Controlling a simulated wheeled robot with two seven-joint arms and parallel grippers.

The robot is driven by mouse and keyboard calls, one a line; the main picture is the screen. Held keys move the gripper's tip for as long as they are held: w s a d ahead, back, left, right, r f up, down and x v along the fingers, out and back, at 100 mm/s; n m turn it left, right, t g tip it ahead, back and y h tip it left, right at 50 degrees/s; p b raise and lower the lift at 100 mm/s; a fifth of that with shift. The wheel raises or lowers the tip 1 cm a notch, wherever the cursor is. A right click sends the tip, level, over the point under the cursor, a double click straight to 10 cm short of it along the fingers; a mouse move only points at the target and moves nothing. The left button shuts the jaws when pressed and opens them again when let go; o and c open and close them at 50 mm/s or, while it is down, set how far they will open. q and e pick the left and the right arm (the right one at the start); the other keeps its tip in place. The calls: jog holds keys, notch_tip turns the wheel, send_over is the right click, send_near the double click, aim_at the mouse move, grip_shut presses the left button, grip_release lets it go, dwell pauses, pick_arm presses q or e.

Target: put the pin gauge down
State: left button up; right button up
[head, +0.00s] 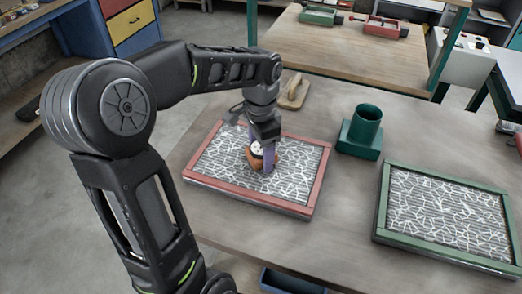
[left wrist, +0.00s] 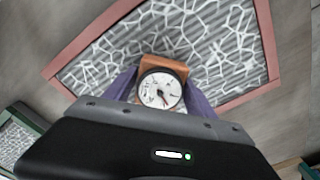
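The pin gauge (left wrist: 161,90) has a round white dial with a dark rim and an orange-brown body. It also shows in the head view (head: 256,150). My left gripper (head: 262,160) is over the red-framed tray (head: 240,199), with its purple fingers on both sides of the gauge; in the left wrist view the fingers (left wrist: 160,92) close in on the orange body from both sides. The gauge is at or just above the white-fibre surface inside the red frame; whether it touches cannot be told. My right gripper is not in view.
A green-framed tray (head: 382,213) with similar white fibres lies at the right. A green cup on a square base (head: 360,139) stands between and behind the trays. A wooden float (head: 293,92) lies behind the red frame. Bare table separates the trays.

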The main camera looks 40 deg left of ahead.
pick_arm(q)
jog(key=shift+o, duration=1.2)
jog(key=shift+r, duration=0.25)
notch_tip(320, 180, up, 9)
jog(key=shift+f, duration=0.15)
jog(key=shift+r+p, duration=1.05)
jog(key=shift+r, duration=0.55)
